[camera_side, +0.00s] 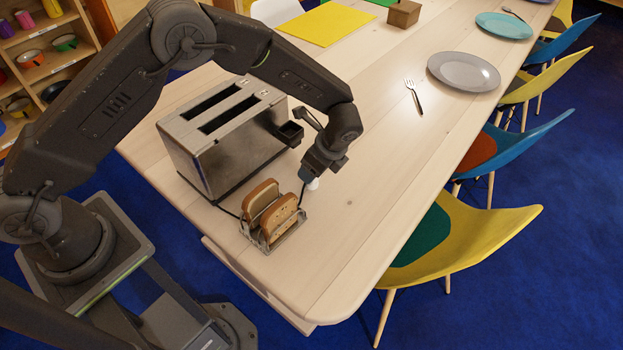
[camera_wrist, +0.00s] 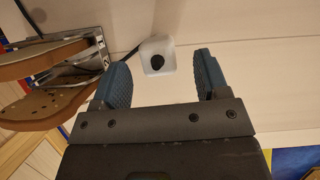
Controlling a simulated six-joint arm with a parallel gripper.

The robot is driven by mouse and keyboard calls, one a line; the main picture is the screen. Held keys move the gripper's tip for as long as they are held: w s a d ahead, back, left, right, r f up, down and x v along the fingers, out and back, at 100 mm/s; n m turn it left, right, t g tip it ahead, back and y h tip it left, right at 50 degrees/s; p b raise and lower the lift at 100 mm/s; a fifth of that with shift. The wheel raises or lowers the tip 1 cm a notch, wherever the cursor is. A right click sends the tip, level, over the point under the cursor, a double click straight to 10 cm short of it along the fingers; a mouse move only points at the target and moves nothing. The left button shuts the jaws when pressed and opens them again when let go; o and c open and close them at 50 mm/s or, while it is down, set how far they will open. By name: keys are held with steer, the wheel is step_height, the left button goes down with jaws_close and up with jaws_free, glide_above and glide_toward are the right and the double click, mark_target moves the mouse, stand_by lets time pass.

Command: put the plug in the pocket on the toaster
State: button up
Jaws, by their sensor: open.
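The plug (camera_wrist: 157,64) is a small white block with a dark round middle. In the wrist view it lies ahead of and between the two blue fingers of my gripper (camera_wrist: 163,78), with a visible gap on either side. In the side view a bit of the white plug (camera_side: 313,184) shows just under my gripper (camera_side: 307,176), which is open and points down at the table. The toaster (camera_side: 225,140) is a silver box with two dark slots. The pocket (camera_side: 290,133) is a small black open-topped box on its right side, and it looks empty.
A wire toast rack (camera_side: 285,232) with bread slices stands close to the left of my gripper. A dark cord (camera_wrist: 129,53) runs by the plug in the wrist view. A fork (camera_side: 413,95) and grey plate (camera_side: 464,72) lie farther right. The table's right front is clear.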

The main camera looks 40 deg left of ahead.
steer(key=x, duration=0.4)
steer(key=shift+s+a+f, duration=0.1)
steer(key=shift+a+f, duration=0.05)
steer(key=shift+f, duration=0.15)
steer(key=c, duration=1)
